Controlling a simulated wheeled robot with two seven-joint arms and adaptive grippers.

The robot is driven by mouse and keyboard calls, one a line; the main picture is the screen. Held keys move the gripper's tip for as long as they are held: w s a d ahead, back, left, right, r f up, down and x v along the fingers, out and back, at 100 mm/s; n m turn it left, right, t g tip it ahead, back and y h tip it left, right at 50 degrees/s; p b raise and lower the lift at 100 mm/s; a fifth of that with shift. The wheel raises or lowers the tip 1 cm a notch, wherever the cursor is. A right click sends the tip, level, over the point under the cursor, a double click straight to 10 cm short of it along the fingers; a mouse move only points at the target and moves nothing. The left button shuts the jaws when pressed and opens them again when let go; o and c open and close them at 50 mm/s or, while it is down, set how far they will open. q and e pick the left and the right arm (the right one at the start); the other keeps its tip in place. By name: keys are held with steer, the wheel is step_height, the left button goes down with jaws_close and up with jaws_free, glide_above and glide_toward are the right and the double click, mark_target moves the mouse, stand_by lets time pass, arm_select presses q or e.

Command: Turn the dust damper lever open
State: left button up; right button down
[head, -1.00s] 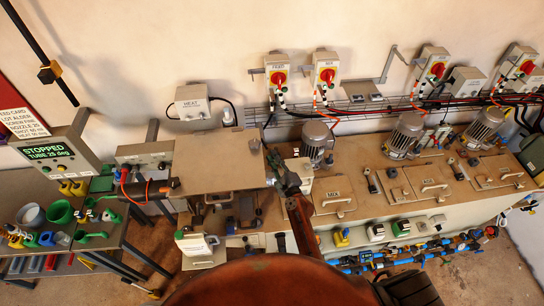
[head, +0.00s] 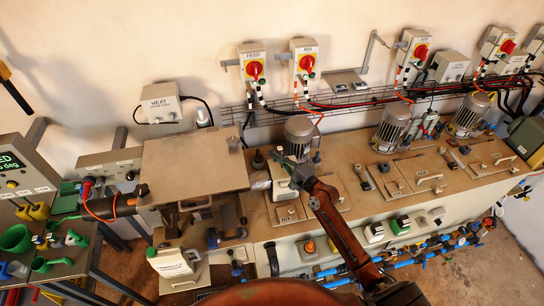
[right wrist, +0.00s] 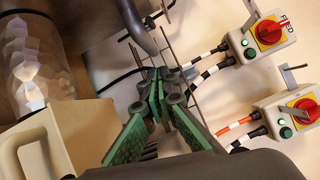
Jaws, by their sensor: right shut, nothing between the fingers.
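No part is readably marked as the dust damper. My right gripper (head: 281,160) is over the bench near a grey motor, apart from that bar. In the right wrist view its green fingers (right wrist: 159,80) are shut with nothing between them. A dark curved piece (right wrist: 138,28) shows just beyond the fingertips; what it belongs to is unclear. My left gripper is not in view.
The FEED switch box (head: 253,62) and MIX switch box (head: 305,60) hang on the wall, with cables and a wire tray (head: 340,106) below. Grey motors (head: 299,135) stand along the bench. A flat brown plate (head: 195,165) lies left of my right gripper.

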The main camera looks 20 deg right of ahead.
mark_target(244, 143)
steer(key=w+a+r+p, duration=0.1)
steer(key=w+a+p, duration=0.2)
steer(key=w+a, duration=0.3)
steer(key=shift+w+a, duration=0.3)
